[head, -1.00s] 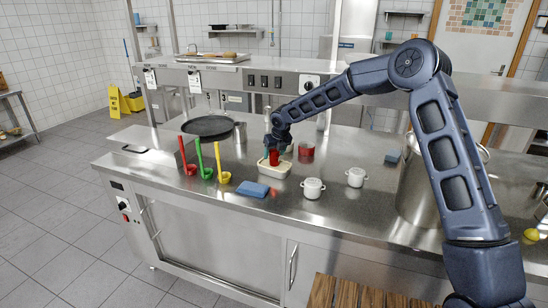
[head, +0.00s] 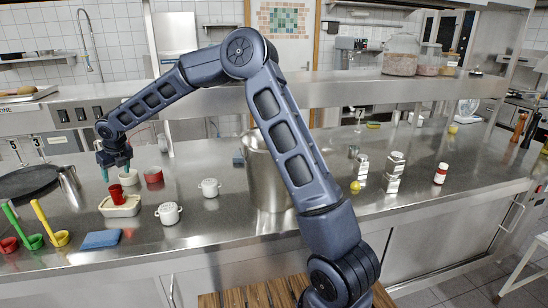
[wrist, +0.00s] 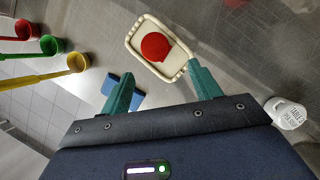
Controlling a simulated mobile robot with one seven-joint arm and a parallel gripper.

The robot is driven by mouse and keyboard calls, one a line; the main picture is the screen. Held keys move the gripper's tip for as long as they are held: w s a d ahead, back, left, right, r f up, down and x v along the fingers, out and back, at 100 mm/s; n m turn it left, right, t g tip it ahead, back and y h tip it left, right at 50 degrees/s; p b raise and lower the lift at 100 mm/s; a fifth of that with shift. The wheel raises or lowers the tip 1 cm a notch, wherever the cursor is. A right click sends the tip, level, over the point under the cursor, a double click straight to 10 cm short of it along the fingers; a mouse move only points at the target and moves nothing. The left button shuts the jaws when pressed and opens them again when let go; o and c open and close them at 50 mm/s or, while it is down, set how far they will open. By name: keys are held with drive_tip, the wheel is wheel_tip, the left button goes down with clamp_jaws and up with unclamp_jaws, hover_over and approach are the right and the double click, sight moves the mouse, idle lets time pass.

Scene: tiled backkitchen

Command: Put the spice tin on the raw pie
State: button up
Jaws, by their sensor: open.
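A red, cup-like tin (head: 116,193), which I take as the spice tin, stands in a cream rectangular dish (head: 131,210), which I take as the raw pie. In the wrist view the round red top of the tin (wrist: 155,46) lies inside the rim of the dish (wrist: 135,40). My gripper (head: 116,171) is open and empty just above the tin, apart from it. Its two teal fingers (wrist: 158,68) show spread in the wrist view.
A second red tin (head: 153,175) stands behind the dish. Two white lidded pots (head: 169,214) and a large steel pot (head: 268,180) are to the right. A blue sponge (head: 101,239) and coloured ladles (head: 50,225) are at front left. A red-lidded jar (head: 440,174) stands far right.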

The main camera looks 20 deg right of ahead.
drive_tip(key=s+d+r+m+t+h, duration=0.15)
drive_tip(key=d+r+m, duration=0.45)
drive_tip(key=d, duration=0.7)
drive_tip(key=s+d+r+m+h, duration=0.1)
drive_tip(key=s+d+r+m, duration=0.25)
drive_tip(key=d+m, duration=0.75)
drive_tip(key=s+d+r+m+h, duration=0.15)
drive_tip(key=d+r+m, duration=0.35)
drive_tip(key=d, duration=1)
drive_tip(key=s+d+f+m+y, duration=0.1)
drive_tip(key=s+d+f+m, duration=0.1)
drive_tip(key=s+d+m, duration=2)
drive_tip(key=shift+s+d+m, duration=0.25)
drive_tip(key=shift+s+m, duration=0.05)
drive_tip(key=shift+s, duration=0.7)
